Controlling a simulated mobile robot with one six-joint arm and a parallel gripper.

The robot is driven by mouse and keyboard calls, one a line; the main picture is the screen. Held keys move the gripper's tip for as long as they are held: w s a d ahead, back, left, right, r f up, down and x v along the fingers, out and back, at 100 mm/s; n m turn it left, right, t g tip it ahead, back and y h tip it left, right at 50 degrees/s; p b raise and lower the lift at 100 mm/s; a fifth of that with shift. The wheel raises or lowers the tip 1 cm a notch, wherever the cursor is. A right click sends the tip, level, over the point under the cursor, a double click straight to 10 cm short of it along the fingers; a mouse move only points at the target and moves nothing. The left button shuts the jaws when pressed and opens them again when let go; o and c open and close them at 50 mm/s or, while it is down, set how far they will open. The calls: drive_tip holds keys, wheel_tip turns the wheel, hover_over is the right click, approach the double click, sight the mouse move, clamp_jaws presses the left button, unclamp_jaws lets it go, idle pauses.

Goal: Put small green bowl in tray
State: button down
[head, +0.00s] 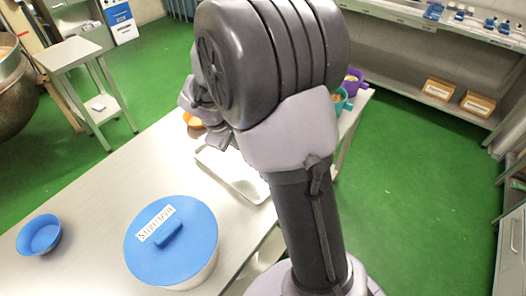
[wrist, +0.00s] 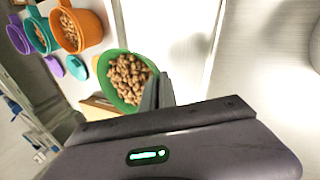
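The small green bowl (wrist: 134,103), filled with brown nuts (wrist: 128,78), shows in the wrist view left of my fingers. My gripper (wrist: 158,90) has its two fingers close together at the bowl's right rim and looks shut on it. In the head view my gripper (head: 218,140) is over the far part of the table, and the green bowl cannot be made out there. The tray (head: 232,174) is a shallow, pale metal tray on the table, partly hidden by my arm. Its bright floor (wrist: 185,40) appears right of the bowl in the wrist view.
An orange cup (wrist: 88,24), a teal cup (wrist: 38,38) and a purple cup (wrist: 16,36) stand beyond the bowl. A tub with a blue lid (head: 172,240) and a blue bowl (head: 39,235) stand at the near end of the table (head: 95,205).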

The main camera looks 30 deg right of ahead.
sight(240, 168)
drive_tip(key=f+b, duration=0.1)
drive_tip(key=f, duration=0.2)
drive_tip(key=f+b, duration=0.1)
drive_tip(key=f, duration=0.2)
drive_tip(key=f+b, duration=0.2)
drive_tip(key=f, duration=0.1)
drive_tip(key=shift+a+f, duration=0.15)
drive_tip(key=shift+a, duration=0.15)
drive_tip(key=shift+f+b, duration=0.2)
drive_tip(key=shift+b, duration=0.1)
drive_tip(key=c, duration=1.7)
unclamp_jaws()
drive_tip(key=shift+r, duration=0.1)
